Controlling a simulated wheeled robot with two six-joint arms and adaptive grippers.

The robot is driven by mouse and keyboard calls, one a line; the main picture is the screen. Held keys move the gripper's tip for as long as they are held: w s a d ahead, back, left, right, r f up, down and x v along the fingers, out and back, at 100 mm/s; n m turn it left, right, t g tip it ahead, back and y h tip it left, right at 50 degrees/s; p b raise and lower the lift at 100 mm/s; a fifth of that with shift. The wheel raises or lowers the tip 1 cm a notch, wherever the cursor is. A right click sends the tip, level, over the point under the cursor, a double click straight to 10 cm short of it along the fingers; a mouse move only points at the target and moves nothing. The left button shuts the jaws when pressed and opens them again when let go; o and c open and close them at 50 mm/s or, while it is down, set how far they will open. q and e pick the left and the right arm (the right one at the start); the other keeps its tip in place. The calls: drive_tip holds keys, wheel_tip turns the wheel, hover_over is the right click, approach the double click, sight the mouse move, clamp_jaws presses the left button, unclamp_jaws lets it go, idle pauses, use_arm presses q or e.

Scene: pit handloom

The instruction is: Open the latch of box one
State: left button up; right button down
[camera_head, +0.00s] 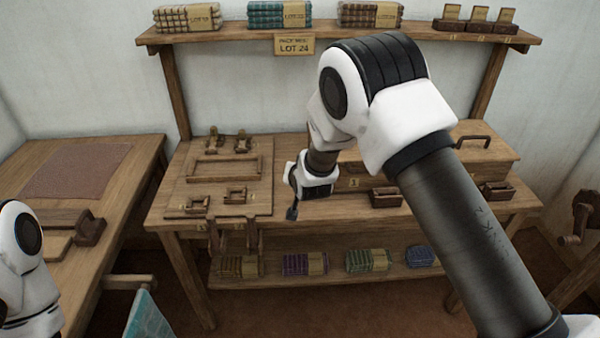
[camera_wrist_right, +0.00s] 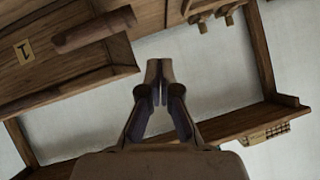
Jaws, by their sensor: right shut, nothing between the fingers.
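Box one (camera_head: 340,207) is a wooden box at the right part of the bench, with a small "1" label (camera_head: 354,183) on its front. My right arm hides part of it. A brown wooden block (camera_head: 385,197), perhaps its latch, shows right of the label. In the right wrist view, the "1" label (camera_wrist_right: 24,52) and a rounded wooden bar (camera_wrist_right: 95,28) beside it show at the upper left. My right gripper (camera_head: 292,212) is shut and empty, left of the box front; its closed fingertips (camera_wrist_right: 158,85) are apart from the bar. My left gripper is out of view.
A wooden board (camera_head: 265,178) with frames and pegs lies on the bench's left. A shelf (camera_head: 345,36) with folded cloth stacks stands above. Cloth bundles (camera_head: 305,263) lie on the lower shelf. A side table (camera_head: 145,160) stands left, a crank (camera_head: 572,240) right.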

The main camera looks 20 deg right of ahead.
drive_tip(key=s+a+r, duration=0.2)
drive_tip(key=s+r, duration=0.1)
drive_tip(key=s, duration=0.3)
drive_tip(key=shift+a+r+b, duration=0.25)
drive_tip(key=shift+r+b, duration=0.15)
